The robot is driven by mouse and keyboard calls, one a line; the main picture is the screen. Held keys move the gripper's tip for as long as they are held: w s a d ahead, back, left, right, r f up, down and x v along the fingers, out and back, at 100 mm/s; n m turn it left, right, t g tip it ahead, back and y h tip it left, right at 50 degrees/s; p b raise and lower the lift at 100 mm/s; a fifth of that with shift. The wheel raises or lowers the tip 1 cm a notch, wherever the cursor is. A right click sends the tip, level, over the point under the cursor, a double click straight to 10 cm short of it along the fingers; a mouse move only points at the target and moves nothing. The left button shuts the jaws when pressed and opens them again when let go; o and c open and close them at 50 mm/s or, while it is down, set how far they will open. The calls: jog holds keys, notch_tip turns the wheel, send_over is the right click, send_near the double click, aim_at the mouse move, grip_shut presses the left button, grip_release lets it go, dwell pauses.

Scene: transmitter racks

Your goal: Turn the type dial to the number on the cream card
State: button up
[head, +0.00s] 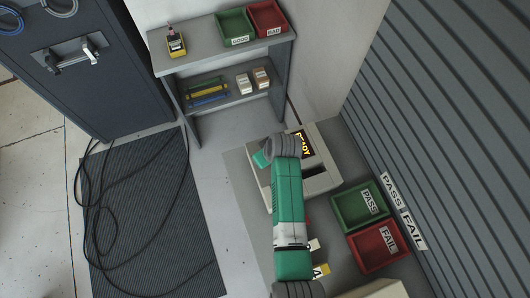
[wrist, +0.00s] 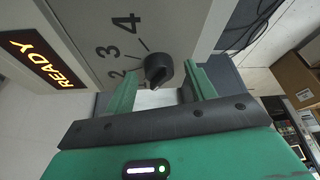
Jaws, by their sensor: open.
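The black type dial (wrist: 158,72) sits on the grey face of the tester, with 2, 3 and 4 printed around it in the wrist view. I cannot tell for sure which number its pointer faces. My gripper (wrist: 163,80) is open, with one green finger on each side of the dial. Whether the fingers touch it is unclear. In the head view my arm covers the dial and much of the tester (head: 325,182). A pale card (head: 314,244) shows partly beside my arm; its number is not readable, and I cannot tell whether it is the cream card.
A lit READY display (wrist: 42,62) is on the tester. A green PASS tray (head: 347,213) and a red FAIL tray (head: 366,268) stand to its right. A shelf unit (head: 208,50) is behind, and a ribbed wall (head: 440,110) closes the right side.

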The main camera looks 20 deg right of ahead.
jog(key=shift+w+f, duration=0.15)
jog(key=c, duration=1)
jog(key=shift+o, duration=0.2)
jog(key=m+h+p, duration=0.1)
jog(key=m, duration=0.2)
jog(key=shift+a, duration=0.15)
jog(key=m+h, duration=0.2)
jog(key=m, duration=0.2)
jog(key=shift+a+m, duration=0.1)
jog(key=shift+m, duration=0.3)
jog(key=m, duration=0.2)
jog(key=m+g+h+b, duration=0.1)
jog(key=m, duration=0.1)
jog(key=shift+w+a+f+g, duration=0.1)
jog(key=shift+w+g, duration=0.05)
jog(key=shift+g, duration=0.15)
jog(key=shift+m+g+h+b, duration=0.5)
jog(key=shift+m+b, duration=0.45)
jog(key=shift+m, duration=1.15)
